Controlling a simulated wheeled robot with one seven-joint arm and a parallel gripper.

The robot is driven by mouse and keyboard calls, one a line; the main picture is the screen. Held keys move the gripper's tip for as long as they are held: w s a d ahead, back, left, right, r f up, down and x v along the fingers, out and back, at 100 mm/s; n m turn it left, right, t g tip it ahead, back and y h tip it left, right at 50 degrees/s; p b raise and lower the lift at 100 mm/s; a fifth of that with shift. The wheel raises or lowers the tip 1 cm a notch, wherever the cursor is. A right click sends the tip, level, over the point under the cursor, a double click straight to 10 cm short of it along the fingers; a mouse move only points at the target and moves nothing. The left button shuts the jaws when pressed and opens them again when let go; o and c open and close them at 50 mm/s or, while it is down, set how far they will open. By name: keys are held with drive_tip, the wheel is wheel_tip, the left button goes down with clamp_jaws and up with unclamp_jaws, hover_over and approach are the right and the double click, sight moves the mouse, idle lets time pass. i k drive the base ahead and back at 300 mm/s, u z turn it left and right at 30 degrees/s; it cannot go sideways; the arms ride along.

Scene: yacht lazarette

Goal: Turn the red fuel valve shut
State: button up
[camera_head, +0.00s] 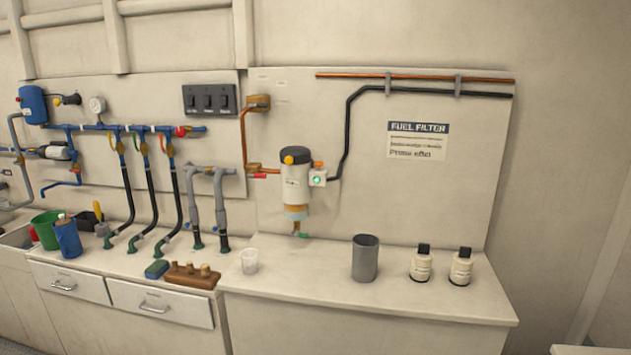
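A small red lever (260,175) sits at the brass fitting low on the copper line, left of the fuel filter (295,180). It looks roughly horizontal, in line with the short pipe to the filter, but it is small in the picture. The filter has a black top with a yellow knob and an amber bowl below. A green light shows on the small box (317,178) at its right. Another red part (181,131) is at the right end of the blue pipe manifold. My gripper is not in view.
A wooden block with pegs (191,275) and a blue-green sponge (157,269) lie left. Black hoses (152,190) rise at left.

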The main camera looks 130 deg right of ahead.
sight(251, 174)
drive_tip(key=z, duration=4.45)
drive_tip(key=i, duration=0.7)
drive_tip(key=z, duration=0.1)
